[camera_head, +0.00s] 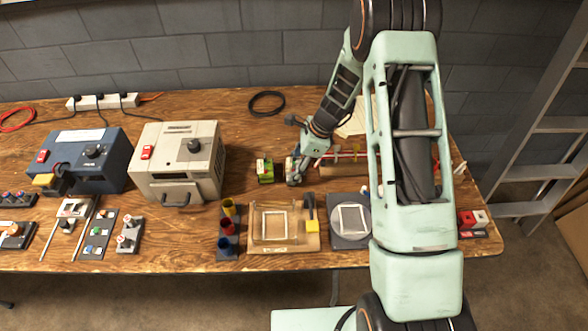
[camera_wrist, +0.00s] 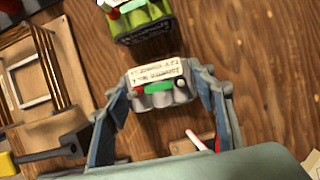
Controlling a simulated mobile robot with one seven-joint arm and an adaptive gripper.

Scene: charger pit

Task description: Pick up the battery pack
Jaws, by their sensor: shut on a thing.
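A battery pack (camera_wrist: 157,76) with a white printed label, grey cells and a red and a green piece on it sits between the fingers of my gripper (camera_wrist: 160,95). The fingers touch its two sides in the wrist view. In the head view my gripper (camera_head: 295,172) is low at the middle of the table, and the arm partly hides the pack. I cannot tell whether the pack is clear of the wood. A second pack, green and black (camera_head: 265,171), stands just to the left; it also shows at the top of the wrist view (camera_wrist: 139,22).
A beige charger box (camera_head: 180,165) and a blue one (camera_head: 85,160) stand farther left. A black cable coil (camera_head: 267,103) lies behind.

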